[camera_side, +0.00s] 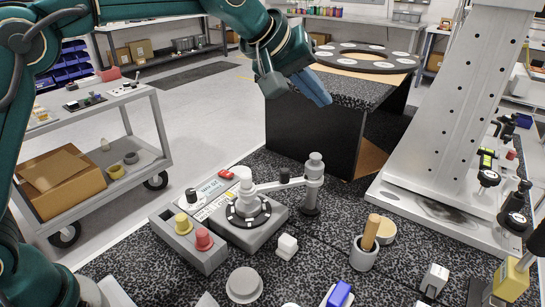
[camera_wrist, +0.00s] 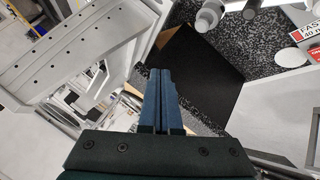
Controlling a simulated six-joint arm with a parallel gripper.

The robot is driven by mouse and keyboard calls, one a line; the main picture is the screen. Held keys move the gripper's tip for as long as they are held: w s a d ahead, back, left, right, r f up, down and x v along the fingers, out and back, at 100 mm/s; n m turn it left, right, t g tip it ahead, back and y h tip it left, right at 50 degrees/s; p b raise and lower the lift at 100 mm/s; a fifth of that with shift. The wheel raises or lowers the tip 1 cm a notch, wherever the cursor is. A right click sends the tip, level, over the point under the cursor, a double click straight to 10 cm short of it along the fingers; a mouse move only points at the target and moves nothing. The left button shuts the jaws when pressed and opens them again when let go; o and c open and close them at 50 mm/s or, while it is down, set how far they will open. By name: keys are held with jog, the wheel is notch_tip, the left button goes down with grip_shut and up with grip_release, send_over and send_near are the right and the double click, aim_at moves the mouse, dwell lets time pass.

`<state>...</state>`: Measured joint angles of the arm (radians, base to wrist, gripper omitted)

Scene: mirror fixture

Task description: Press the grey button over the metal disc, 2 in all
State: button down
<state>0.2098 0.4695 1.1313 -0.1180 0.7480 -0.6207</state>
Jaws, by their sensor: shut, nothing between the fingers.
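My gripper (camera_side: 314,90) is in the upper middle of the side view, blue fingers together and empty, pointing down to the right. It is high above the bench, near the black box. Below it to the left is a grey fixture with a dark, white-marked ring (camera_side: 248,213) and a pale stacked plunger (camera_side: 245,184). An arm joins it to a grey post (camera_side: 314,165). I cannot tell for sure which part is the grey button; the metal disc is not clearly made out. In the wrist view my shut fingers (camera_wrist: 163,75) point toward the black box.
A control box with a yellow button (camera_side: 183,223) and a red button (camera_side: 204,239) stands left of the fixture. A black box (camera_side: 315,135) carries a round ring plate (camera_side: 367,57). A tall metal column (camera_side: 460,110) stands right. Small parts crowd the bench front.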

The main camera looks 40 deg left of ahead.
jog(key=shift+f, duration=4.15)
jog(key=shift+f, duration=0.15)
jog(key=shift+f, duration=0.25)
jog(key=shift+f, duration=0.6)
jog(key=shift+r, duration=1)
jog(key=shift+r, duration=0.15)
jog(key=shift+r, duration=2.4)
